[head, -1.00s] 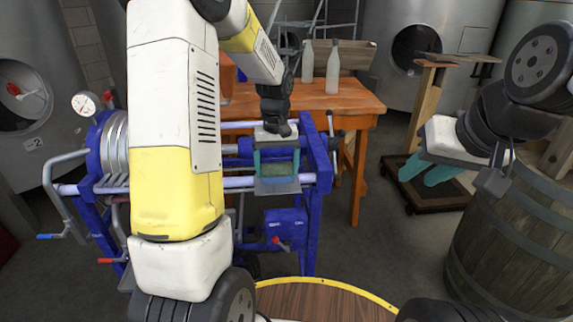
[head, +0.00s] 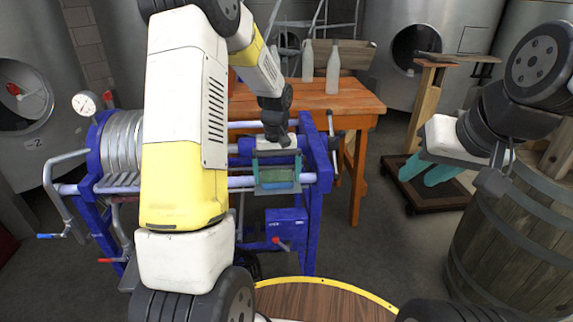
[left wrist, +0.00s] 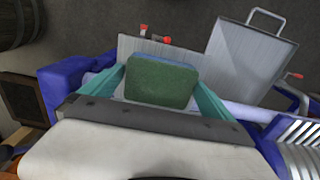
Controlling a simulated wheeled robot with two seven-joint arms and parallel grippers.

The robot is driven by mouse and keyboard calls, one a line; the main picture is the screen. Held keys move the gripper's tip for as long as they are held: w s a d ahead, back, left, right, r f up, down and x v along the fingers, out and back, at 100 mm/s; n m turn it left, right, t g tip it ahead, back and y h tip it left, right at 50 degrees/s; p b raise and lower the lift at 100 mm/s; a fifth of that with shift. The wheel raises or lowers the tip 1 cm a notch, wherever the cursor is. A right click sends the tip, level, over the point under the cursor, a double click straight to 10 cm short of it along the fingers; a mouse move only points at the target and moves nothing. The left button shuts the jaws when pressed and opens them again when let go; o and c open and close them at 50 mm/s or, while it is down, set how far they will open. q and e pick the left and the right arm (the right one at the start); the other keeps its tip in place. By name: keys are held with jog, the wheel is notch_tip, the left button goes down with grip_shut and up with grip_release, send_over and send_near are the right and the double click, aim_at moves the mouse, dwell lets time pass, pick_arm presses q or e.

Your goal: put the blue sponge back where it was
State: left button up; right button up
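The sponge (left wrist: 160,82), green on its broad face with a blue edge, is between the two teal fingers of my left gripper (left wrist: 163,88) in the left wrist view. The fingers appear to touch its sides. In the head view my left gripper (head: 277,177) points down at the front of the blue machine, with the sponge (head: 277,175) between its fingers, over a small grey metal plate (head: 278,190). I cannot tell whether the sponge touches the plate. My right gripper (head: 427,170) is empty at the right, its teal fingers slightly apart.
The blue machine (head: 312,215) has rails, a gauge (head: 85,104) and red-tipped levers. A barrel (head: 520,250) is at the right. Open floor lies between machine and barrel.

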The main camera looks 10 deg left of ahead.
aim_at(277, 175)
pick_arm(q)
jog(key=shift+r, duration=0.15)
notch_tip(277, 175, up, 12)
jog(key=s+r+m+t+h, duration=0.1)
jog(key=s+r+m+t, duration=0.15)
jog(key=s+r, duration=0.65)
jog(key=s+d+m+t+h, duration=0.1)
jog(key=s+d+t, duration=0.1)
jog(key=s, duration=1.3)
jog(key=shift+r+t, duration=0.2)
jog(key=shift+t, duration=0.65)
jog(key=shift+s+d, duration=0.1)
